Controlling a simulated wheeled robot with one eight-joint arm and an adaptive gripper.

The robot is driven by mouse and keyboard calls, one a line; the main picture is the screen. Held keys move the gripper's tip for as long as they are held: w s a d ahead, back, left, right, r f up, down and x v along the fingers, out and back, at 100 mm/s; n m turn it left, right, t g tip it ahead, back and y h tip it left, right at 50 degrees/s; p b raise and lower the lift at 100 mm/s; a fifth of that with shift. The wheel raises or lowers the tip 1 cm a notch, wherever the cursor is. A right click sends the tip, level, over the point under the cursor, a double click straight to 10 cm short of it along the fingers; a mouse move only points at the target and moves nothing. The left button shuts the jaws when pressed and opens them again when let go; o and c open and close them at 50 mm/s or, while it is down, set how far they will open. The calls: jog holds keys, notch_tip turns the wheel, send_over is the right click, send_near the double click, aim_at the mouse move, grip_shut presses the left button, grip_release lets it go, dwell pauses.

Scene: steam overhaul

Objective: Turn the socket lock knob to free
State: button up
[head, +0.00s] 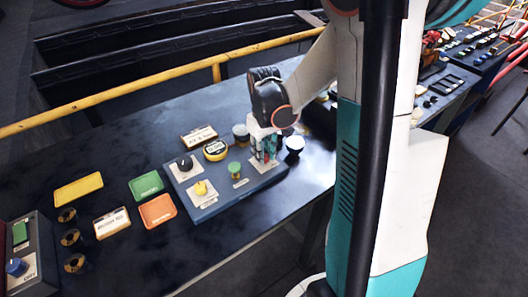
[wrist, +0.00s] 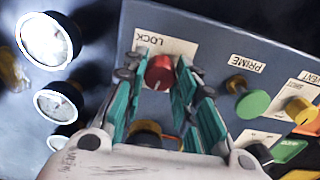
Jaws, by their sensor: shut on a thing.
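The socket lock knob (wrist: 159,72) is red and round. It sits beside a white label reading LOCK (wrist: 168,43) on a blue-grey control panel (wrist: 205,48). My gripper (wrist: 160,84) points down at the panel, its teal fingers on either side of the red knob and shut on it. In the head view my gripper (head: 264,151) is at the panel's (head: 210,210) far right part, and its fingers mostly hide the knob there. I cannot read which way the knob is turned.
White-faced round gauges (wrist: 48,40) stand beside the panel. A yellow railing (head: 140,90) runs behind the bench.

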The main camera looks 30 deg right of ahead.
jog(key=shift+n, duration=0.9)
jog(key=o, duration=1.1)
notch_tip(320, 180, up, 12)
